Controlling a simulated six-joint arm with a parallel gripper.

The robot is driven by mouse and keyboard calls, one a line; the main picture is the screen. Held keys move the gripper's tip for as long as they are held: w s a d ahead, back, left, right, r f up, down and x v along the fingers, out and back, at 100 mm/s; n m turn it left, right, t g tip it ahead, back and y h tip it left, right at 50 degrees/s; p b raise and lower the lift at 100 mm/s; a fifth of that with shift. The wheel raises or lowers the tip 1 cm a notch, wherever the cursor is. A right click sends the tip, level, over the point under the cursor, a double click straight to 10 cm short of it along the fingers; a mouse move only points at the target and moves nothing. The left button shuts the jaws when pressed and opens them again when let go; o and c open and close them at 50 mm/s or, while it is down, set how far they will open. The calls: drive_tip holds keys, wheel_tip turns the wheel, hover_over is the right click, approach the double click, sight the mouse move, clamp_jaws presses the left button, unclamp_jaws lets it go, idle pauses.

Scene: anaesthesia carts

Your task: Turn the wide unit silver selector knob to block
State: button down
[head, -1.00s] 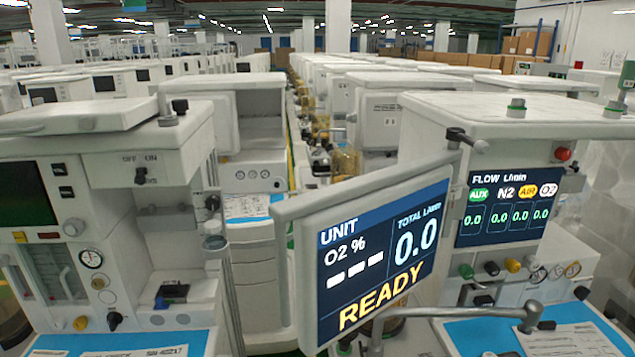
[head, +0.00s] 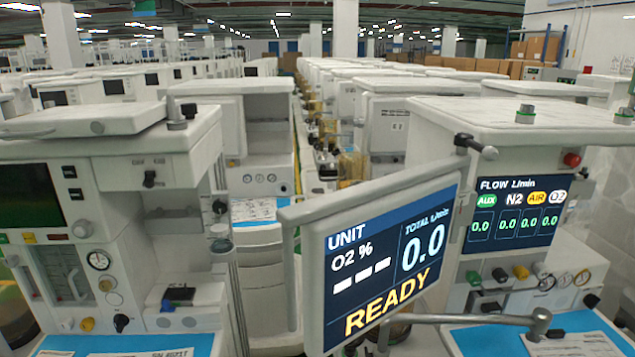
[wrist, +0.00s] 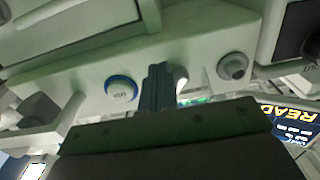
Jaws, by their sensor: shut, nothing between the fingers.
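My gripper (wrist: 158,88) is in the wrist view, its narrow grey fingers closed together with nothing between them. The fingers lie in front of a pale panel. A round silver-grey knob (wrist: 232,66) sits on this panel to the right of the fingers, apart from them. A blue-ringed round button (wrist: 121,88) sits to their left. I cannot tell whether the grey knob is the selector, and no block label is readable. The gripper does not show in the head view. There, the unit with the flow screen (head: 515,212) stands at the right.
A tilted READY display (head: 385,262) stands in front of the right unit; part of it also shows upside down in the wrist view (wrist: 290,115). A jointed metal bar (head: 470,319) crosses below it. Another unit (head: 120,215) stands at the left, with an aisle between.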

drive_tip(key=shift+f, duration=0.1)
drive_tip(key=s, duration=0.6)
drive_tip(key=shift+d+f, duration=0.2)
drive_tip(key=shift+f, duration=0.05)
idle(0.3)
drive_tip(key=w+a+t, duration=0.2)
drive_tip(key=w+a, duration=0.1)
drive_tip(key=w, duration=0.3)
drive_tip(key=shift+a+f+t, duration=0.15)
drive_tip(key=shift+f+t, duration=0.05)
drive_tip(key=shift+t, duration=0.2)
idle(0.3)
drive_tip(key=shift+d+r, duration=0.2)
drive_tip(key=shift+r, duration=0.1)
idle(0.7)
